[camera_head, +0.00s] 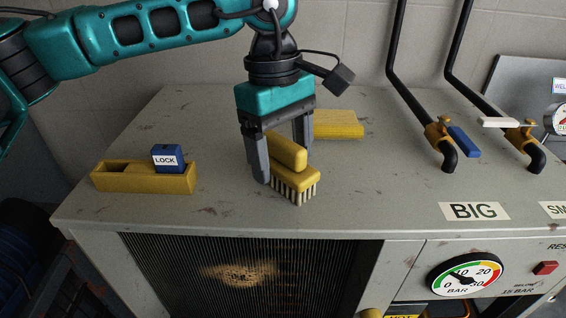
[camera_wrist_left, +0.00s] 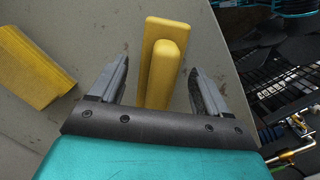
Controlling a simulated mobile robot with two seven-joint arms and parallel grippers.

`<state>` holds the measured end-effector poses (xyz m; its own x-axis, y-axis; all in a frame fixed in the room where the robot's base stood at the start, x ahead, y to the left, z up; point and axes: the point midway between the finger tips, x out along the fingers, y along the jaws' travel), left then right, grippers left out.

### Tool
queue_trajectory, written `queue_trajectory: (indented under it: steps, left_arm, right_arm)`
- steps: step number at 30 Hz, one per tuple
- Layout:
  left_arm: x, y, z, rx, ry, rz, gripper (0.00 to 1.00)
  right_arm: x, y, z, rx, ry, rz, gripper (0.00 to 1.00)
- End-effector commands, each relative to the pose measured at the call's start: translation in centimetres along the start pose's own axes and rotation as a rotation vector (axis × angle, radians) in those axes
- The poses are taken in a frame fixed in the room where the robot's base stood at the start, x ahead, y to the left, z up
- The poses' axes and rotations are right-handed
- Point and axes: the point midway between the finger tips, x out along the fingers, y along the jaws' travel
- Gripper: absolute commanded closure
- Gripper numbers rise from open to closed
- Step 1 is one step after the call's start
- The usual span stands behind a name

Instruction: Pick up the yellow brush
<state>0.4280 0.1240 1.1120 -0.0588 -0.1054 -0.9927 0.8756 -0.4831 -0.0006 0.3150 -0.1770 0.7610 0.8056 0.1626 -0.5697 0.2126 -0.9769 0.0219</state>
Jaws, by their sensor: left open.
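The yellow brush (camera_head: 295,182) stands on the grey cabinet top near its front edge, bristles down, with its raised yellow handle on top. My left gripper (camera_head: 284,180) points down over it, open, with one finger on each side of the handle. In the left wrist view the brush (camera_wrist_left: 162,62) lies between the two spread fingers of the gripper (camera_wrist_left: 166,85), with a gap on both sides. The lower part of the brush nearest the palm is hidden there. My right gripper is not in view.
A yellow block (camera_head: 338,124) lies behind the gripper. A yellow tray (camera_head: 120,178) with a blue LOCK block (camera_head: 167,158) sits at left. Black pipes with a blue-handled valve (camera_head: 463,142) and a white-handled valve (camera_head: 507,123) rise at right. A gauge (camera_head: 466,273) is on the front panel.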

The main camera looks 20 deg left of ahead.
Motion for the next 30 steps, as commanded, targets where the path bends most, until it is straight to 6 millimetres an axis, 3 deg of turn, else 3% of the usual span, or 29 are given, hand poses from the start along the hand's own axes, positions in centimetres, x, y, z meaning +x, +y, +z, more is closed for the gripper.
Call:
queue_trajectory:
  steps: [4,12,30]
  left_arm:
    - [1.6,0.0,0.1,0.001,0.0,-0.001,0.23]
    - [1.9,0.0,0.1,0.0,-0.001,0.0,0.23]
    - [1.8,0.0,0.1,0.0,-0.001,0.0,0.81]
  right_arm:
    - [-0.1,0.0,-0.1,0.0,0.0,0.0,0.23]
    - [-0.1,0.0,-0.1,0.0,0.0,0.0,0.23]
    - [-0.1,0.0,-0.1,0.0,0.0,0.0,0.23]
